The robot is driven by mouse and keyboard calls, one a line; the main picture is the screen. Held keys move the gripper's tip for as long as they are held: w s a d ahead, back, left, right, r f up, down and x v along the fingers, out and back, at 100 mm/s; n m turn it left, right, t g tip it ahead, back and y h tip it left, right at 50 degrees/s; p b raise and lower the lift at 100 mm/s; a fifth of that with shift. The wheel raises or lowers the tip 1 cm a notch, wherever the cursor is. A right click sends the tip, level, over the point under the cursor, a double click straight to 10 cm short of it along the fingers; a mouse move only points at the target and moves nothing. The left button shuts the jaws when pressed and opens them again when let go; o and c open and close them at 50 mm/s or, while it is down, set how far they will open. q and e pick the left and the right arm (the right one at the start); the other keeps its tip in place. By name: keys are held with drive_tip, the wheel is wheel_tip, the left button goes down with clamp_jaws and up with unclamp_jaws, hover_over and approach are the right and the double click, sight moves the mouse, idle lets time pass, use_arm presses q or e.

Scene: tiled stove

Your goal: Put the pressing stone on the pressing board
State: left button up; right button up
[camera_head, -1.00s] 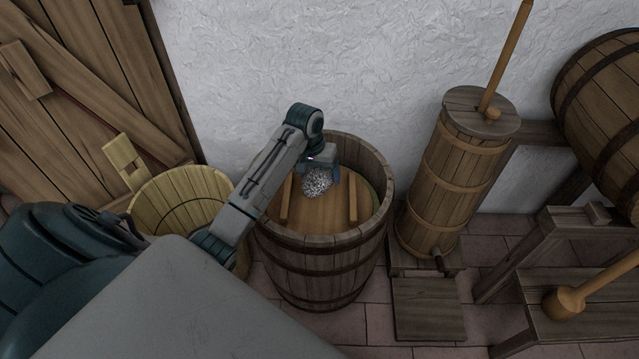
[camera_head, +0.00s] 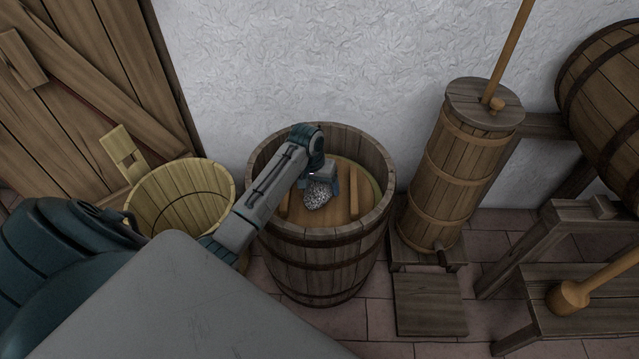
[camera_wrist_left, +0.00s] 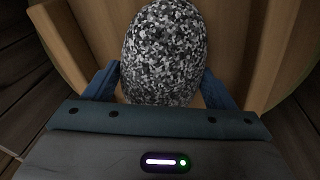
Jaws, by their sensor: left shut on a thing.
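The pressing stone (camera_head: 317,196) is a speckled grey, rounded stone inside the large wooden barrel. My left gripper (camera_head: 321,184) is shut on it from above. In the left wrist view the stone (camera_wrist_left: 163,50) sits between the two blue fingers of the gripper (camera_wrist_left: 163,88). The pressing board (camera_head: 336,208) is a round, light wooden lid with two raised battens, lying inside the barrel. The stone is over the board between the battens; I cannot tell whether it touches the board. The board (camera_wrist_left: 236,50) also shows behind the stone in the wrist view. My right gripper is not seen.
The barrel's rim (camera_head: 378,215) rises around the board and stone. A lighter wooden bucket (camera_head: 180,200) stands to the left. A tall churn (camera_head: 455,170) stands to the right, with a wooden bench (camera_head: 590,310) further right. A white wall (camera_head: 330,60) is behind.

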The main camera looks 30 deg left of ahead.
sight(313, 187)
use_arm(q)
drive_tip(key=shift+w+r, duration=0.1)
drive_tip(key=o, duration=2)
drive_tip(key=shift+o, duration=0.2)
wheel_tip(313, 187, up, 12)
drive_tip(key=s+a+p, duration=0.1)
drive_tip(key=p, duration=0.1)
drive_tip(key=shift+s+a+p, duration=0.15)
drive_tip(key=shift+s+p, duration=0.2)
drive_tip(key=shift+s, duration=0.05)
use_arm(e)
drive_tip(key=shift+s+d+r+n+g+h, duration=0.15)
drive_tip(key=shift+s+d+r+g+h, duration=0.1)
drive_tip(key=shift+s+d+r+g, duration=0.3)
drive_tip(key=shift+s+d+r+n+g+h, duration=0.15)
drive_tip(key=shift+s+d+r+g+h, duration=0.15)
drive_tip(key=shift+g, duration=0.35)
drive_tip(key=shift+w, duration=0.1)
